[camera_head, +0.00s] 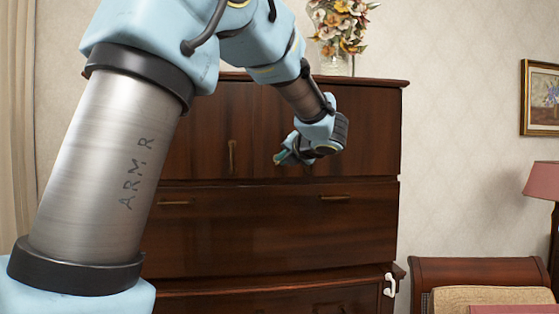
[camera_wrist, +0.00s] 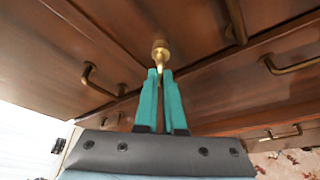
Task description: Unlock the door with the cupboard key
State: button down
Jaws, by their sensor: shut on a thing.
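The dark wooden cupboard (camera_head: 350,120) stands in front of me, its upper doors shut with a vertical brass handle (camera_head: 232,157) on the left one. My gripper (camera_head: 280,157) is in front of the right upper door. In the wrist view my gripper's teal fingers (camera_wrist: 160,74) are closed on a small brass key (camera_wrist: 160,52). The key points away from the fingers toward the cupboard front, which also fills the wrist view (camera_wrist: 195,35). I cannot tell whether its tip is in a keyhole, and no keyhole shows clearly. The key cannot be made out in the head view.
Drawers with brass pulls (camera_head: 335,198) lie below the doors. A vase of flowers (camera_head: 340,28) stands on the cupboard top. A white hook-like item (camera_head: 390,285) is at the lower right. A wooden bed or seat end (camera_head: 480,270) and a pink lamp (camera_head: 541,181) are to the right.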

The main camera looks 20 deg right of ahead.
jog(key=shift+m+y, duration=0.3)
jog(key=shift+m, duration=0.4)
jog(key=shift+f+m+t+y+p, duration=0.1)
jog(key=shift+m+t+y+p, duration=0.35)
jog(key=shift+m, duration=0.45)
jog(key=shift+d, duration=0.1)
jog(key=m, duration=0.1)
jog(key=m+t, duration=0.1)
jog(key=m+y, duration=0.1)
jog(key=m, duration=0.1)
jog(key=shift+f+t, duration=0.25)
jog(key=shift+t, duration=0.1)
jog(key=c, duration=0.9)
grip_release()
jog(key=shift+r, duration=0.1)
jog(key=shift+c, duration=0.2)
jog(key=shift+s, duration=0.1)
